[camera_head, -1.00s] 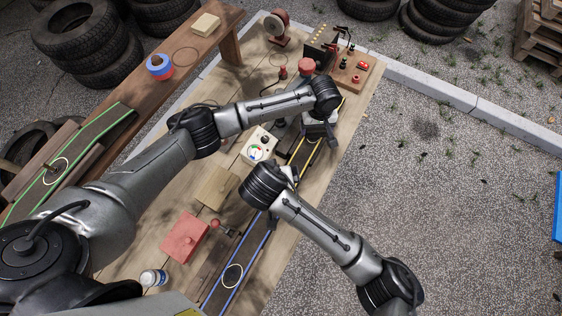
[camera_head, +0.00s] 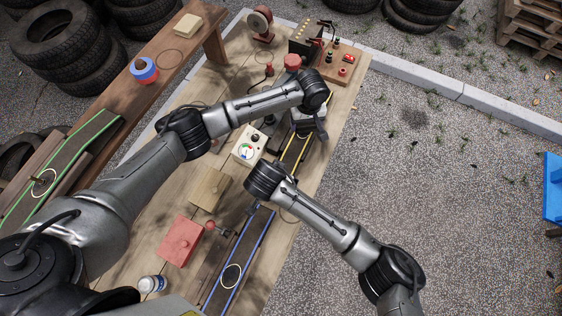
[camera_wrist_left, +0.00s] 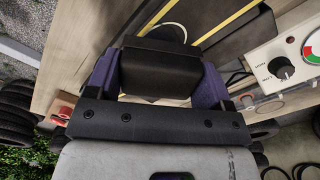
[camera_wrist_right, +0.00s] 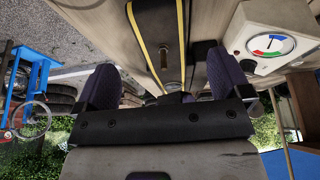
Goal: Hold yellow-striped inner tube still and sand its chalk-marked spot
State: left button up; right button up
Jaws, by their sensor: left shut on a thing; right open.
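The yellow-striped inner tube (camera_head: 294,155) lies flat along the right side of the bench, partly covered by my arms. Its dark surface and yellow lines show in the right wrist view (camera_wrist_right: 160,28), with a small brass-coloured stem on it. My left gripper (camera_head: 312,132) is over the tube's far part, shut on a dark block (camera_wrist_left: 160,70). A pale curved edge shows just behind the block on the tube; I cannot tell whether it is the chalk mark. My right gripper (camera_wrist_right: 165,92) is open and empty above the tube; in the head view its wrist hides the fingers.
A white meter box (camera_head: 248,148) stands left of the tube. A wooden block (camera_head: 209,188), a red block (camera_head: 179,240) and a blue-striped tube (camera_head: 243,262) lie nearer. A board with terminals (camera_head: 340,66) is at the far end. A green-striped tube (camera_head: 68,160) lies on the left bench.

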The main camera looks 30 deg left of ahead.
jog(key=shift+x, duration=3.2)
jog(key=c, duration=1.2)
